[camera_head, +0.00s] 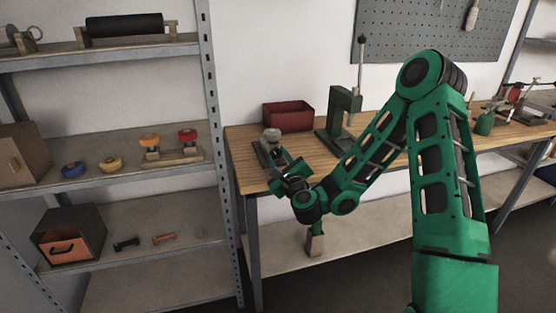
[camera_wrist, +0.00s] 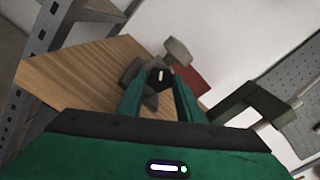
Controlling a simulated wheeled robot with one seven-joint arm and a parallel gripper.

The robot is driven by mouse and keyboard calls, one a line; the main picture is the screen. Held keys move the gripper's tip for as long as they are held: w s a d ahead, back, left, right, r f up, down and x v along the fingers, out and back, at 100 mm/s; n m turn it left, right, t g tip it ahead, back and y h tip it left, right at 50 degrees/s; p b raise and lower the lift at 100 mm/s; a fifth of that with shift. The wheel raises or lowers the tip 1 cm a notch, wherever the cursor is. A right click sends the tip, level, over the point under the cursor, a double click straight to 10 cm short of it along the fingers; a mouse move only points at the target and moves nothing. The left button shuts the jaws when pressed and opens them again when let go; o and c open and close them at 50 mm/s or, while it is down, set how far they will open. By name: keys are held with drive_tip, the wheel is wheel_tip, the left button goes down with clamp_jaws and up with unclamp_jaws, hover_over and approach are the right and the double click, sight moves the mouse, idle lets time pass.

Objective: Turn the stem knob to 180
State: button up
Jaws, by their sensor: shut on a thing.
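The stem knob (camera_wrist: 160,77) is a small dark piece with a white mark, between my fingertips in the wrist view. The white mark looks close to upright there; its angle on a scale cannot be read. My gripper (camera_wrist: 160,90) is shut on the knob, one green finger on each side. In the head view my gripper (camera_head: 284,164) is at the left front of the wooden bench and hides the knob.
A red bin (camera_head: 289,116) stands behind the fixture on the wooden bench (camera_head: 247,178). A green press (camera_head: 340,115) stands to the right. A metal shelf post (camera_head: 212,90) is close on the left. The bench front between fixture and press is clear.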

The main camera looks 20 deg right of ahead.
drive_tip(key=n, duration=0.4)
drive_tip(key=shift+a+n, duration=0.1)
drive_tip(key=shift+n, duration=0.3)
drive_tip(key=n, duration=0.3)
drive_tip(key=shift+n, duration=0.3)
drive_tip(key=n, duration=1.3)
drive_tip(key=shift+n, duration=0.3)
drive_tip(key=n, duration=0.6)
drive_tip(key=shift+n, duration=0.4)
drive_tip(key=o, duration=1)
drive_tip(key=shift+o, duration=0.2)
